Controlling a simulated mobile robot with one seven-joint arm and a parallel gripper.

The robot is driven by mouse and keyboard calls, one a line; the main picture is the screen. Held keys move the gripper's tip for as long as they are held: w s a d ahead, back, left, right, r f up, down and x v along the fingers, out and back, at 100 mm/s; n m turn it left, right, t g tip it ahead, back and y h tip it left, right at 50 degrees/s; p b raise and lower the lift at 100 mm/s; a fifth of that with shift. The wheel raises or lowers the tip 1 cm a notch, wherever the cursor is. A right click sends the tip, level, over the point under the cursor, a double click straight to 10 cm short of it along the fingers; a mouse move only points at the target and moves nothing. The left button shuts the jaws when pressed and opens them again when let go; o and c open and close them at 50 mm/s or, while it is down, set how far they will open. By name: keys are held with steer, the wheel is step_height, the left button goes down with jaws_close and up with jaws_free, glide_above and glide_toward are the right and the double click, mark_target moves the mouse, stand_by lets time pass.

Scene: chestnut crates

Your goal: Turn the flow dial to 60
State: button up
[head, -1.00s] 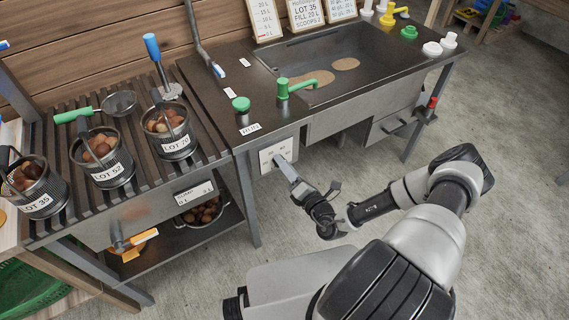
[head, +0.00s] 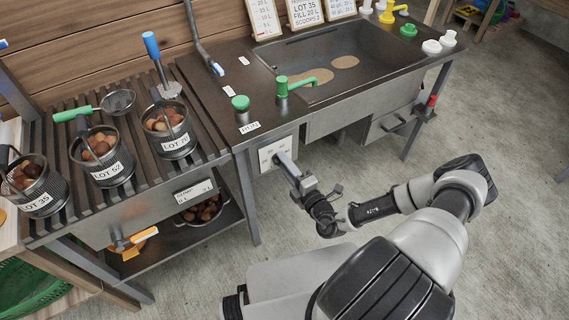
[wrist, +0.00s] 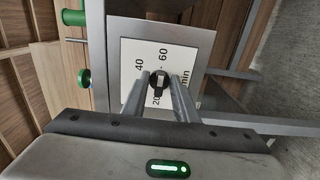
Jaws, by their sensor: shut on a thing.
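The flow dial is a small black knob (wrist: 158,80) on a white plate marked 20, 40 and 60 (wrist: 180,58). The same plate (head: 265,156) shows in the head view on the front of the sink bench, below the green-capped fittings. My gripper (wrist: 157,88) is shut on the knob, with one finger on each side of it. In the head view my gripper (head: 282,160) reaches the plate and hides the knob. The fingers cover part of the scale, and I cannot tell which number the knob points at.
A green tap (head: 290,86) and a round green knob (head: 240,103) stand on the bench top above the plate. Baskets of chestnuts stand on the slatted rack (head: 140,180) at left.

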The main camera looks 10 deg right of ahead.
stand_by(0.3)
steer(key=o, duration=0.7)
steer(key=shift+c, duration=0.2)
steer(key=p+v, duration=0.1)
steer(key=v, duration=1.6)
steer(key=shift+s, duration=0.2)
steer(key=shift+r, duration=0.1)
